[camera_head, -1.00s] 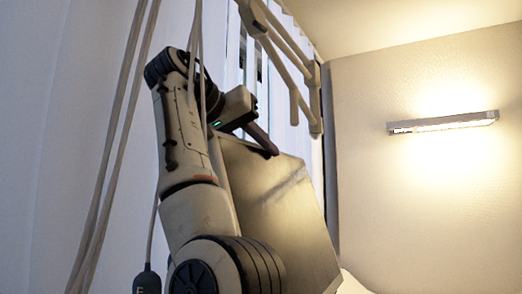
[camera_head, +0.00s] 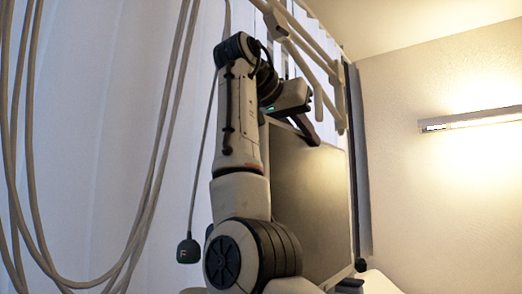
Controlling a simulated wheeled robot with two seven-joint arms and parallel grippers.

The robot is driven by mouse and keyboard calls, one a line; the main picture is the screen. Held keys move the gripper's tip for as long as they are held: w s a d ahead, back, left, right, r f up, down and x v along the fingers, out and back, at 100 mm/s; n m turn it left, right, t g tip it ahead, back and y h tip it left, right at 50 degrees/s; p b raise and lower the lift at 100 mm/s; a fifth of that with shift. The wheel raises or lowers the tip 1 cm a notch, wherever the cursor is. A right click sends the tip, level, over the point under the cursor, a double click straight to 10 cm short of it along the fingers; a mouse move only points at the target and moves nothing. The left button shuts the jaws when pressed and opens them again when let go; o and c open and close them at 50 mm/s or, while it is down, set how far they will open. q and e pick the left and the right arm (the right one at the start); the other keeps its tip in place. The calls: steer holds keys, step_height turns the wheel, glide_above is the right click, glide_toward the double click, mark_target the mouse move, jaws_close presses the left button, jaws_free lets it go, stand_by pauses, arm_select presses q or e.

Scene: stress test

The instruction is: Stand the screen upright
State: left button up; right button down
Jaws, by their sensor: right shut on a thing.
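The screen (camera_head: 312,205) is a flat grey panel behind my right arm, with its right edge close to vertical in the picture. My right gripper (camera_head: 312,140) is shut on its top edge. My arm hides the screen's left part, and its lower end is partly hidden too, so I cannot tell what it rests on. My left gripper is not in view.
A pale jointed frame (camera_head: 318,62) hangs above and close to the gripper. Loose cables (camera_head: 160,150) and a dark hand control (camera_head: 188,251) hang at left. A lit wall lamp (camera_head: 472,119) is at right. A white surface (camera_head: 380,283) shows at lower right.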

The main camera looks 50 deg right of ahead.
mark_target(284, 123)
steer(key=shift+s+d, duration=0.1)
steer(key=shift+s, duration=0.25)
steer(key=shift+w, duration=0.1)
steer(key=c, duration=1.6)
jaws_free()
steer(key=shift+s, duration=0.2)
steer(key=shift+w, duration=0.15)
steer(key=shift+a+r, duration=0.2)
steer(key=shift+a, duration=0.25)
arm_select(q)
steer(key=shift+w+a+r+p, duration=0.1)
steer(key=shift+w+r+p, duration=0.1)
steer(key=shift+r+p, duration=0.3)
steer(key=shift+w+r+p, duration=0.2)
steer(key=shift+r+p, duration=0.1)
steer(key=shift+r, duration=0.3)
arm_select(e)
steer(key=v, duration=0.9)
steer(key=shift+a, duration=0.25)
steer(key=shift+d, duration=0.1)
